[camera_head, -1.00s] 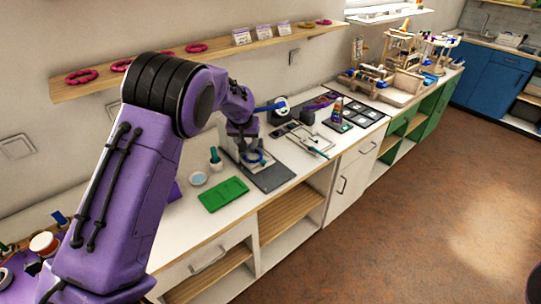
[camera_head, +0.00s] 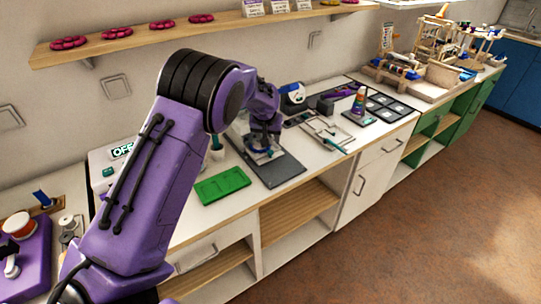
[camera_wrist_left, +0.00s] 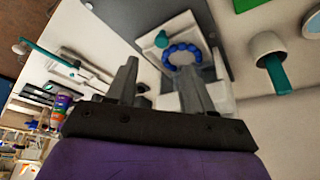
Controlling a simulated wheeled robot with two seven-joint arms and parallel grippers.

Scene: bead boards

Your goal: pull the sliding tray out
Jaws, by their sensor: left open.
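A white tray (camera_wrist_left: 212,73) with a ring of blue beads (camera_wrist_left: 183,55) and a teal knob (camera_wrist_left: 161,39) lies over a dark grey mat (camera_wrist_left: 225,18) in the left wrist view. The mat (camera_head: 283,172) also shows on the counter in the head view, with the tray partly hidden by my arm. My left gripper (camera_wrist_left: 160,82) is open, its two fingers spread near the tray's knob side. In the head view my left gripper (camera_head: 263,143) is low over the mat. I cannot tell whether the fingers touch the tray. My right gripper is not in view.
A green board (camera_head: 222,185) lies left of the mat. A teal-handled tool in a white cup (camera_wrist_left: 268,45) stands close by. A stack of coloured rings (camera_head: 359,100) and a dark panel of tiles (camera_head: 385,108) stand to the right. A shelf (camera_head: 200,30) runs above.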

